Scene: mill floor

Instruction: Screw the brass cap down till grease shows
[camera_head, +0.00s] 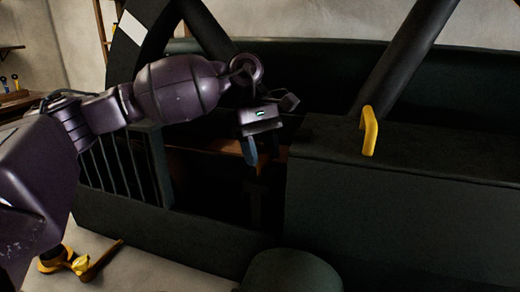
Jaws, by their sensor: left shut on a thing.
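My left gripper (250,158) reaches in from the left and points down into the dark opening of the machine. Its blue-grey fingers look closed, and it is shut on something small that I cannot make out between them. A brown bar (205,157) runs behind the fingers, inside the opening. I cannot pick out the brass cap; it may be hidden by the fingers or the shadow. No grease shows. My right gripper is not in view.
A dark machine housing (400,205) with a yellow handle (370,132) on top stands right of the opening. A slatted grille (115,168) is on its left. Thick dark struts (410,55) slope above. A yellow tool-like object (82,263) lies on the pale surface at lower left.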

